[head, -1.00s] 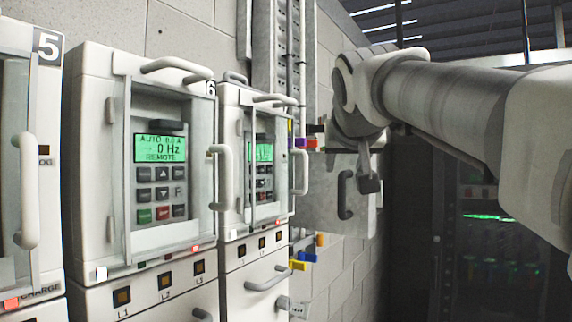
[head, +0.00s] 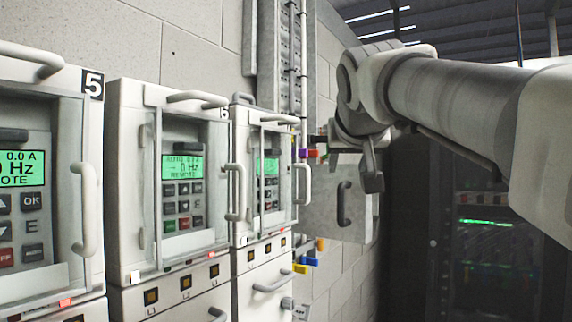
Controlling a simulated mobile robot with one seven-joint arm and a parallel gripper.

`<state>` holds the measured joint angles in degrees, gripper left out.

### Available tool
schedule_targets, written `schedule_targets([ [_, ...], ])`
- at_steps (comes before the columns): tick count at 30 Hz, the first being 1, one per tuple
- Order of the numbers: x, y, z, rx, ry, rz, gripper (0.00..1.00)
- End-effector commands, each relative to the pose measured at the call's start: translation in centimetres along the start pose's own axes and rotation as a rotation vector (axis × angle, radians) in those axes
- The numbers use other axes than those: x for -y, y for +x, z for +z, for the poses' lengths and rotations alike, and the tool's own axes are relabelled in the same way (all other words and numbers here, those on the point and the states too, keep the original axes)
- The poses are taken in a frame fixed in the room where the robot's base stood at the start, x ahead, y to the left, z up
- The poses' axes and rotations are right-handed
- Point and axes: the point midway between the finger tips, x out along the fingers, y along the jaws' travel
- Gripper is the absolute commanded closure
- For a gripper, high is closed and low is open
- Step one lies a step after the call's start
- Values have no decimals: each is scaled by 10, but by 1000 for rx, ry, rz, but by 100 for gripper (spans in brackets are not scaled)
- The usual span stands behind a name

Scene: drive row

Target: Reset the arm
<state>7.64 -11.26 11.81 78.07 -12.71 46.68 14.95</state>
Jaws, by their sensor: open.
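My arm reaches in from the right edge of the head view and is folded at its wrist in the upper middle. My gripper (head: 372,183) hangs below the wrist, in front of a grey wall box, and looks small and dark. Its jaws are open, with nothing seen between them. It is apart from the drive cabinets on the left.
A row of white drive cabinets (head: 112,190) with handles and green displays (head: 182,167) runs along the left wall. A grey box (head: 325,212) with a dark handle hangs on the wall behind my gripper. A dark rack (head: 490,250) stands at the right.

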Motion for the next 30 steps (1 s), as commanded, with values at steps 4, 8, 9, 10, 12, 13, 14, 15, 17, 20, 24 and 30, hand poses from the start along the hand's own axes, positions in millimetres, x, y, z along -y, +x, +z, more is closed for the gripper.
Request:
schedule_targets([
  [4,0,0,0,0,0,0,48],
  [8,0,0,0,0,0,0,48],
  [9,0,0,0,0,0,0,48],
  [10,0,0,0,0,0,0,48],
  [12,0,0,0,0,0,0,48],
  [13,0,0,0,0,0,0,48],
  [14,0,0,0,0,0,0,48],
  [15,0,0,0,1,0,0,48],
  [17,0,0,4,7,-3,0,48],
  [20,-1,-2,22,41,-13,2,48],
  [24,-7,-8,79,138,-40,4,48],
  [30,-21,-23,186,312,-71,-4,48],
])
